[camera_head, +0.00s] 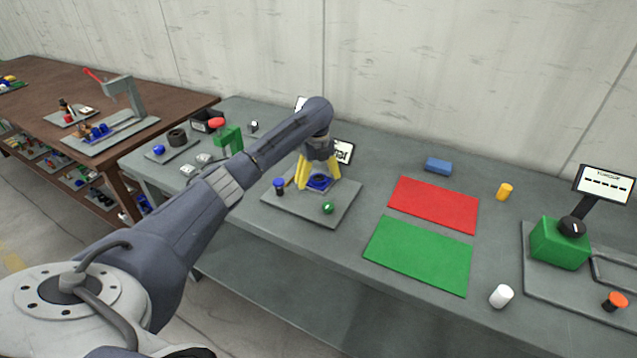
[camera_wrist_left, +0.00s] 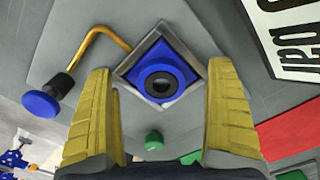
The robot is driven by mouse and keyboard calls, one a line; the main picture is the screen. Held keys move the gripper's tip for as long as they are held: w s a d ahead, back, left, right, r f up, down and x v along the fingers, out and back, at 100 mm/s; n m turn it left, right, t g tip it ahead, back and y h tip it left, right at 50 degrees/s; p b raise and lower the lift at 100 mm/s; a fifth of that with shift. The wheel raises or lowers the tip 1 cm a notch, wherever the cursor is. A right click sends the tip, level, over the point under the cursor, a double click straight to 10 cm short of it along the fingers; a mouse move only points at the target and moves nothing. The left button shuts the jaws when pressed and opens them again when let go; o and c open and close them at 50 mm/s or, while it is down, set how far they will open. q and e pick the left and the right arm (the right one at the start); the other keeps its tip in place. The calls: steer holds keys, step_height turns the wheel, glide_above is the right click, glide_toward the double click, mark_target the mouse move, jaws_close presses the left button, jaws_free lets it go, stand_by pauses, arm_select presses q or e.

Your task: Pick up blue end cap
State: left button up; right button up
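A round blue end cap (camera_head: 319,181) with a dark centre sits in a square metal fixture on a grey plate. In the left wrist view the blue end cap (camera_wrist_left: 163,78) shows in the middle of the diamond-turned fixture (camera_wrist_left: 125,72). My left gripper (camera_head: 319,176) points down over it, its yellow fingers apart. In the left wrist view the left gripper (camera_wrist_left: 161,70) has one finger on either side of the cap, with nothing held between them. Contact with the cap cannot be told. My right gripper is not in view.
On the same plate (camera_head: 292,208) stand a blue-topped knob (camera_head: 279,185) with a bent brass rod (camera_wrist_left: 100,45), and a green knob (camera_head: 327,208). A display (camera_head: 343,151) stands close behind. Red (camera_head: 435,204) and green (camera_head: 418,256) mats lie to the right.

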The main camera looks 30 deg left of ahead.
arm_select(q)
jaws_close()
stand_by(0.5)
